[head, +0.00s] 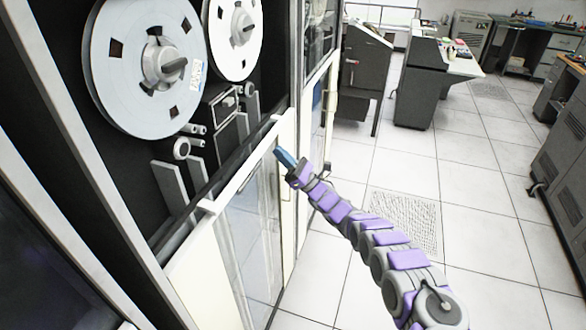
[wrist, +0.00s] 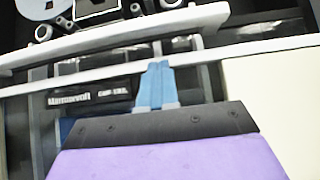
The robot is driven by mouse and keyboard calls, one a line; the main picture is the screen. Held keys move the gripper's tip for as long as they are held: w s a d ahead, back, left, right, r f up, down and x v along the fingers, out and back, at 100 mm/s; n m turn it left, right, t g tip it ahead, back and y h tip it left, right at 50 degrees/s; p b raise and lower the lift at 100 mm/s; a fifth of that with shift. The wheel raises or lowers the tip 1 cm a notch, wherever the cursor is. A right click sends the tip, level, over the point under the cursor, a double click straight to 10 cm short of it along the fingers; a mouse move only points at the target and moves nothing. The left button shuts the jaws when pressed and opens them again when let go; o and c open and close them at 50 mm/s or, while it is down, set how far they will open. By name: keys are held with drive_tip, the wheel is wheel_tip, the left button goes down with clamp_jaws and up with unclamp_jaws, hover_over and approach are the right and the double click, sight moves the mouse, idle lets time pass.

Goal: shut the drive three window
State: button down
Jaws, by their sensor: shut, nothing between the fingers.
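A tape drive with two white reels (head: 147,62) fills the left of the head view. A white rail (head: 243,165) runs below the reels, with a glass pane (head: 240,235) under it. The reels look uncovered, so the window seems lowered; no drive number is readable. My gripper (head: 285,158) has blue fingers, shut and empty, close to the right end of the rail. In the wrist view, the fingers (wrist: 156,84) overlap a thin white bar (wrist: 110,74), below a thicker white ledge (wrist: 120,36). I cannot tell whether they touch it.
A dark label plate (wrist: 95,97) with white lettering sits behind the fingers. Another cabinet (head: 318,75) stands beyond the drive. Grey consoles (head: 425,85) stand at the back, and a grey cabinet (head: 560,160) at the right. The tiled floor (head: 480,210) between is clear.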

drive_tip(key=shift+d+r, duration=0.15)
drive_tip(key=shift+r, duration=1.7)
